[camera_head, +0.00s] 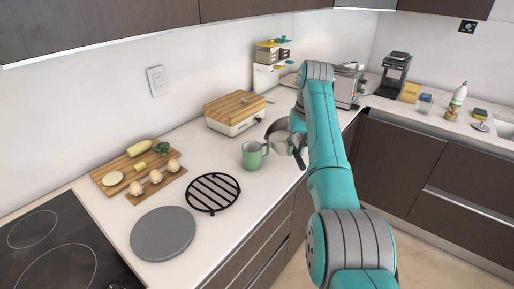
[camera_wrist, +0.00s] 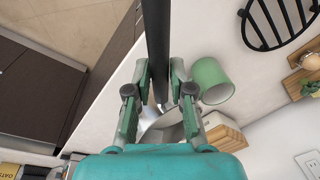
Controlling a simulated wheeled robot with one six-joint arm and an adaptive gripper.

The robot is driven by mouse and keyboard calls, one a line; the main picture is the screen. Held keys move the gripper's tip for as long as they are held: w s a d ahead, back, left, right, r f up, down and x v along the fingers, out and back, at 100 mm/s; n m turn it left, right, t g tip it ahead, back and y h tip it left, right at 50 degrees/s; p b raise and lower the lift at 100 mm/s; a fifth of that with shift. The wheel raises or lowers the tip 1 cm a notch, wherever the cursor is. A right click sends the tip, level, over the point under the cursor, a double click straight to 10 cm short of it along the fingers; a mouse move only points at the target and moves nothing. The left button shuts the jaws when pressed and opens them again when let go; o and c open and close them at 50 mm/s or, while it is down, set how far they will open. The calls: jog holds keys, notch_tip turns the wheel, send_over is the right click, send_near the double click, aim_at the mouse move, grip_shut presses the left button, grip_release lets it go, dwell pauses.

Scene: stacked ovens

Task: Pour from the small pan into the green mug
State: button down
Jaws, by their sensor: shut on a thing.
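The green mug (camera_head: 252,155) stands upright on the counter. It also shows in the wrist view (camera_wrist: 212,82), to the right of my fingers. My gripper (camera_wrist: 161,82) is shut on the dark handle of the small pan (camera_wrist: 157,40). The handle runs up the wrist picture between my fingers, and part of the pale metal body shows below them. In the head view the grey pan (camera_head: 279,137) is just right of the mug, partly hidden by my gripper and arm. Its tilt and contents I cannot make out.
A black round trivet (camera_head: 213,193) and a grey round plate (camera_head: 163,233) lie left of the mug. Boards with food and eggs (camera_head: 155,187) lie near the wall. A wood-topped white box (camera_head: 235,112) stands behind the mug. The cooktop (camera_head: 60,250) is at lower left.

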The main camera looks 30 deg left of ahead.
jog(key=shift+s+a+r, duration=0.35)
jog(key=shift+s+a, duration=0.15)
jog(key=shift+a, duration=0.05)
jog(key=shift+s+a+r, duration=0.3)
jog(key=shift+s+a, duration=0.2)
dwell(0.4)
jog(key=shift+a+t, duration=0.1)
jog(key=shift+t, duration=0.2)
jog(key=shift+r+h, duration=0.2)
jog(key=shift+h, duration=0.3)
jog(key=shift+s+a+t, duration=0.1)
jog(key=shift+t, duration=0.2)
jog(key=shift+r+h, duration=0.2)
jog(key=shift+h, duration=0.1)
jog(key=shift+s+a+r+t, duration=0.1)
jog(key=shift+r+t, duration=0.05)
jog(key=shift+t, duration=0.15)
jog(key=shift+s+a+h, duration=0.1)
jog(key=shift+h, duration=0.2)
dwell(0.7)
jog(key=shift+r, duration=0.15)
